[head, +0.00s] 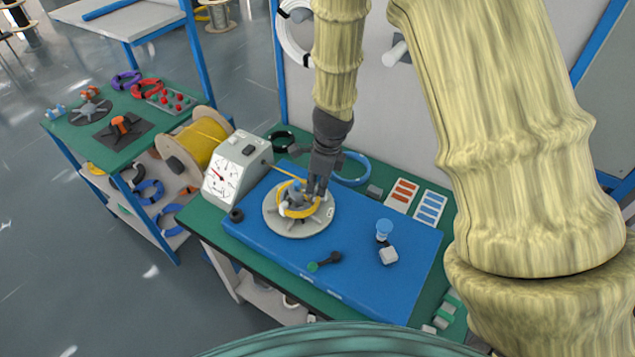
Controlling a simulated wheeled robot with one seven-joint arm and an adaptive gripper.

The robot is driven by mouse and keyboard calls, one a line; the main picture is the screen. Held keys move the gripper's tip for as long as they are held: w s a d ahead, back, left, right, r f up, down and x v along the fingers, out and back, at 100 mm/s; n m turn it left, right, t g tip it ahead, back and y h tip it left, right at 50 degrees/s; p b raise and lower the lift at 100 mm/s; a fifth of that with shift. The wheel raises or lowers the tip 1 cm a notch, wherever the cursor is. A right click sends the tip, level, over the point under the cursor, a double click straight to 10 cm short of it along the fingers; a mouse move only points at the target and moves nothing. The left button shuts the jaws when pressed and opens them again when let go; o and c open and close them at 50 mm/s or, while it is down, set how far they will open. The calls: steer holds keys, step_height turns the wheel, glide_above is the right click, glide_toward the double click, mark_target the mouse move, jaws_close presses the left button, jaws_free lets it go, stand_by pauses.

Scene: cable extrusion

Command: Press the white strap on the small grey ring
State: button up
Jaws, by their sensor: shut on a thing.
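A round grey disc (292,230) lies on the blue mat with a yellow cable coil (297,213) around grey parts at its centre. A small whitish piece (284,210) shows at the coil's left side; it looks like a strap, but it is too small to be sure. My gripper (316,190) points down at the coil's right side. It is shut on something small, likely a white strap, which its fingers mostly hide. I cannot tell the small grey ring apart from the grey parts inside the coil.
A grey meter box (237,167) and a yellow cable spool (200,143) stand left of the blue mat (375,270). The mat's right part is mostly clear.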

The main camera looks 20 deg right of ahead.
mark_target(317, 198)
steer(key=shift+f, duration=0.1)
stand_by(0.3)
steer(key=shift+f+b, duration=0.8)
steer(key=shift+f, duration=0.6)
steer(key=shift+f, duration=0.55)
stand_by(2.0)
steer(key=o, duration=0.9)
steer(key=shift+c, duration=0.2)
steer(key=shift+r+p, duration=0.15)
steer(key=shift+p, duration=0.15)
step_height(317, 198, up, 8)
steer(key=p, duration=0.8)
